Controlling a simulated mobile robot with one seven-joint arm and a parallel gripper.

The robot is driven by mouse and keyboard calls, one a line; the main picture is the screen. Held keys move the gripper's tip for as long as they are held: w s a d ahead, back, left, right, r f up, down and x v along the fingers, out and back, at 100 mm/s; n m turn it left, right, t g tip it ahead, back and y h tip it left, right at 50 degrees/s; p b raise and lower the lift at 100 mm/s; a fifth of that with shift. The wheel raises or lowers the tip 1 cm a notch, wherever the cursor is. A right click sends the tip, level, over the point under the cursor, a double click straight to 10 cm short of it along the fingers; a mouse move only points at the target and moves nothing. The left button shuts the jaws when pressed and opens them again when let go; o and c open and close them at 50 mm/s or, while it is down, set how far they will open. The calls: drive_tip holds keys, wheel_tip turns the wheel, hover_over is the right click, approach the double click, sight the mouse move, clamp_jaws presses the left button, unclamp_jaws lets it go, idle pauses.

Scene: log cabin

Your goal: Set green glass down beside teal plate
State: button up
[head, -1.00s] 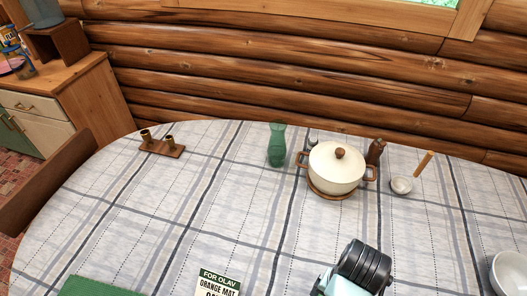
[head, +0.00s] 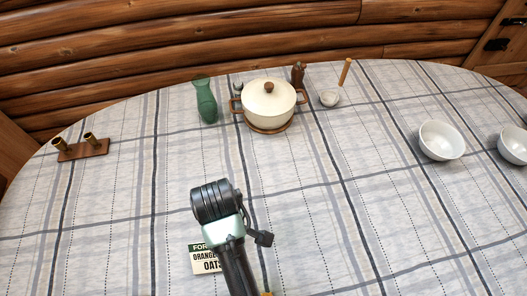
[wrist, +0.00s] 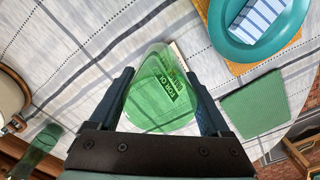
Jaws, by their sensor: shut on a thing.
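My gripper (wrist: 161,88) is shut on the green glass (wrist: 158,112), a clear green tumbler held between its two fingers in the wrist view. Printed lettering shows through the glass. The teal plate (wrist: 237,48) is in the wrist view at the upper right, apart from the glass. A blue-and-white striped napkin (wrist: 262,16) lies on the plate. In the head view my arm hides the gripper and glass, and the plate is out of view.
An orange mat (wrist: 206,12) lies under the plate, with a green cloth (wrist: 255,106) beside it. A printed card (head: 204,263) is near my arm. A lidded pot (head: 268,103), green vase (head: 206,100), candle holder (head: 83,150) and white bowls (head: 441,141) stand farther back. Mid-table is clear.

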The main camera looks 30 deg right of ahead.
drive_tip(key=s+d+f+n, duration=0.2)
drive_tip(key=s+d+n, duration=0.4)
drive_tip(key=n, duration=1.1)
wheel_tip(320, 180, down, 10)
drive_tip(key=shift+s+r+p, duration=0.15)
drive_tip(key=shift+p, duration=0.25)
drive_tip(key=o, duration=1.4)
drive_tip(key=shift+f, duration=0.2)
drive_tip(key=shift+r, duration=0.1)
wheel_tip(320, 180, up, 12)
drive_tip(key=shift+r, duration=0.1)
